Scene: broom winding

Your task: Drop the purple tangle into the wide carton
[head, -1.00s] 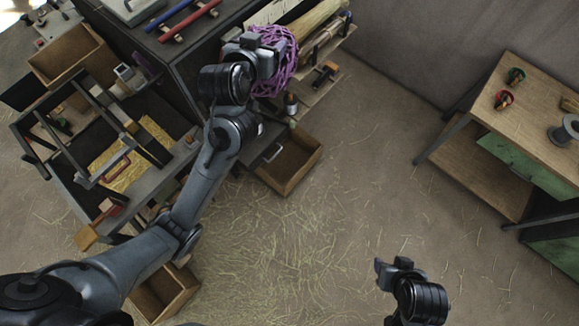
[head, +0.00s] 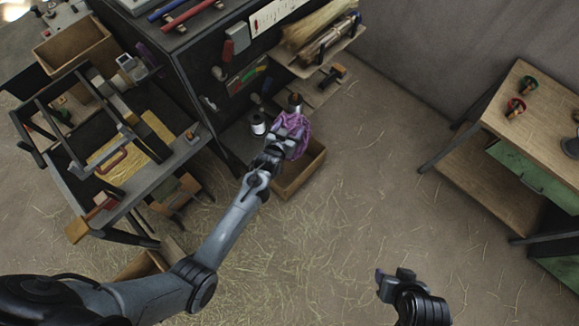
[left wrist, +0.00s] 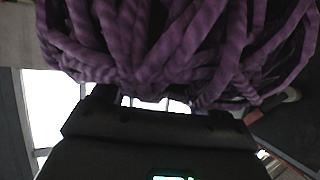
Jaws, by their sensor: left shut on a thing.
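The purple tangle (head: 303,126) is a bundle of looped cord. My left gripper (head: 287,139) is shut on it. In the left wrist view the tangle (left wrist: 190,45) fills the top, right in front of the jaws, and hides the fingertips. In the head view an open brown carton (head: 301,178) stands on the floor just below the tangle in the picture; the tangle and gripper overlap its far edge. The height of the tangle above the carton is hard to tell. My right gripper (head: 391,277) is low at the right, away from everything; its jaws are unclear.
Another open box (head: 75,52) is at the upper left, and one (head: 142,266) is partly hidden behind my left arm. A dark cabinet with a shelf of broom straw (head: 318,30) stands behind the carton. A workbench (head: 545,105) is at right. The middle floor is clear.

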